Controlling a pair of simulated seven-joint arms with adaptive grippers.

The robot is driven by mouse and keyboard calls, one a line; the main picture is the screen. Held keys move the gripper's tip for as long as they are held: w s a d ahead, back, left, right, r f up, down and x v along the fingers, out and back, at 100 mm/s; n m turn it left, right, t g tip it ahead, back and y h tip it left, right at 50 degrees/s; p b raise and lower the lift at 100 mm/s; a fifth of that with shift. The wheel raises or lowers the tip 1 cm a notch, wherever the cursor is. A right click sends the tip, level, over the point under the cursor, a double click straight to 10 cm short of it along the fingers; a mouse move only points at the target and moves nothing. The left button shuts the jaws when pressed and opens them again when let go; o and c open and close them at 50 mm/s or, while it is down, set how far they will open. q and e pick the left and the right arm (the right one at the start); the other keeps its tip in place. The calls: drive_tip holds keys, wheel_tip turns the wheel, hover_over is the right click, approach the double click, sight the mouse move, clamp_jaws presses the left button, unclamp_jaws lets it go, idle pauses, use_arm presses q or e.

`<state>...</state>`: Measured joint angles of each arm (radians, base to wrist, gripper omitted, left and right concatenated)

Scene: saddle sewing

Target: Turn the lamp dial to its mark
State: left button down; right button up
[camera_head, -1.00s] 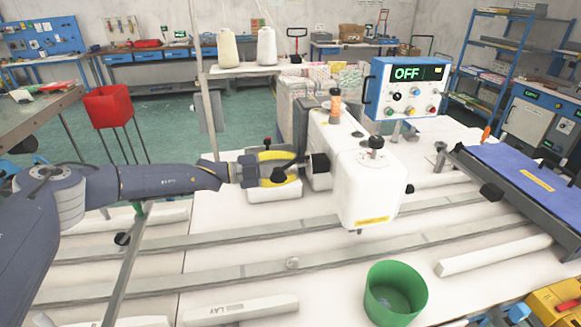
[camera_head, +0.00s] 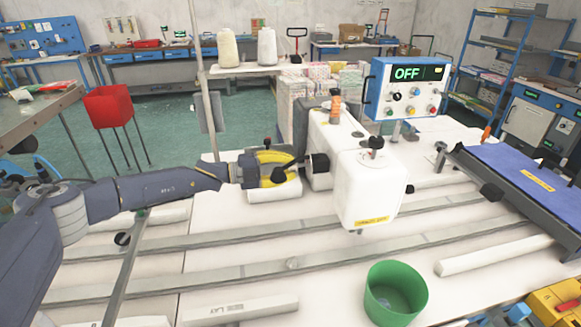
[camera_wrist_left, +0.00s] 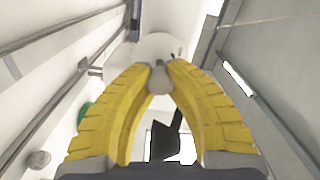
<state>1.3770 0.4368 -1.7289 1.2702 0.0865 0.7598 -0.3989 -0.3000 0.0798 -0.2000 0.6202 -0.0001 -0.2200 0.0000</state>
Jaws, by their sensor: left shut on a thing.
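My left gripper (camera_head: 298,163) reaches in from the left, with its yellow fingers at the near left side of the white sewing machine (camera_head: 362,195). A black knob (camera_head: 318,163) on the machine sits right at the fingertips. In the left wrist view the yellow fingers (camera_wrist_left: 159,76) close together around a small grey rounded piece (camera_wrist_left: 158,82), which I take to be the lamp dial. The fingers partly cover it, and its mark cannot be made out. My right gripper is not in view.
A blue-and-white control box (camera_head: 405,90) reading OFF stands behind the machine. A green bin (camera_head: 395,292) stands in front of it. Metal rails (camera_head: 230,270) cross the white table. A blue padded board (camera_head: 525,175) is at the right.

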use_arm(q)
drive_tip(key=c, duration=1.1)
unclamp_jaws()
drive_tip(key=a, duration=0.4)
drive_tip(key=s+a, duration=0.1)
drive_tip(key=a, duration=0.7)
drive_tip(key=shift+s, duration=0.2)
